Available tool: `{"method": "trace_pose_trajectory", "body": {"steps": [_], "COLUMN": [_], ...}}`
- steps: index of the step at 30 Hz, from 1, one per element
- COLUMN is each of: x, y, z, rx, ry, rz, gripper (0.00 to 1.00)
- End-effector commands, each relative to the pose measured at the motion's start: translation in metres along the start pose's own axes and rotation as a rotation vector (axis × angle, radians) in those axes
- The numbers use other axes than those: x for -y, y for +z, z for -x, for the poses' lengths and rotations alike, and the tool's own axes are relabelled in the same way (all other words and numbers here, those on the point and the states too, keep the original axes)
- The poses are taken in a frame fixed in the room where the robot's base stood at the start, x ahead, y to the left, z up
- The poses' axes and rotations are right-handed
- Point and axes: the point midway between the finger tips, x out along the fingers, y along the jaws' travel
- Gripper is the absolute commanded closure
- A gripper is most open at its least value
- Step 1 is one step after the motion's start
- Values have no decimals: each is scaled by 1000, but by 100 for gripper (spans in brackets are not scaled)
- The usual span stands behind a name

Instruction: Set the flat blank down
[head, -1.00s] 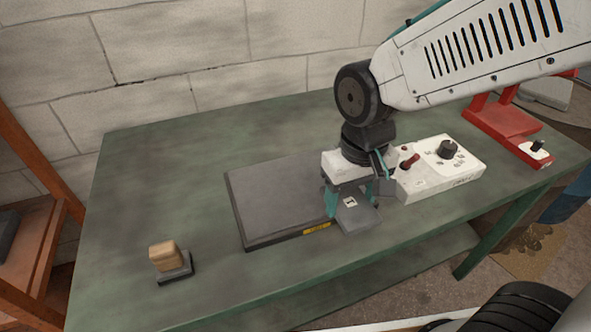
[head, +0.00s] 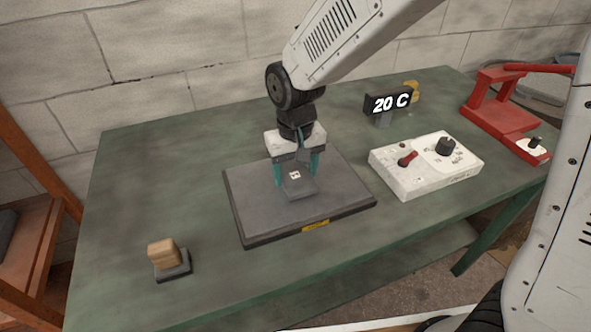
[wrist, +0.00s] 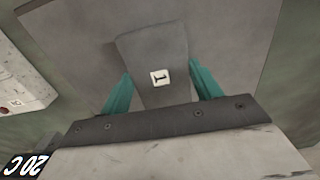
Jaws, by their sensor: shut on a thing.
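The flat blank (head: 301,190) is a small grey plate with a white marked label; it also shows in the wrist view (wrist: 150,45). My gripper (head: 297,174) has two teal fingers shut on it, one on each side, as the wrist view shows (wrist: 161,88). The blank is over the middle of a dark, flat square plate (head: 248,205) with a yellow label on its front edge. I cannot tell whether the blank touches the plate or hangs just above it.
A white control box (head: 410,180) with a knob and red lever stands right of the plate. Behind it is a display (head: 390,103) reading 20 C. A red press-like tool (head: 500,115) is at far right. A wooden-handled block (head: 165,255) sits front left.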

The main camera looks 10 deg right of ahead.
Motion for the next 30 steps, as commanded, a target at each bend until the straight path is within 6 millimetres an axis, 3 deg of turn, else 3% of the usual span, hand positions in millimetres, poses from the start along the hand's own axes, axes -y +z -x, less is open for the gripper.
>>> {"method": "trace_pose_trajectory", "body": {"steps": [11,12,14,24,30], "x": [0,0,0,0,0], "y": [0,0,0,0,-1], "z": [-5,-5,-5,-2,27], "rx": [-2,-3,-3,-3,-8], "ry": [-1,-1,-1,-1,-2], "rz": [0,0,0,0,0], "gripper": [64,31,15,15,15]}}
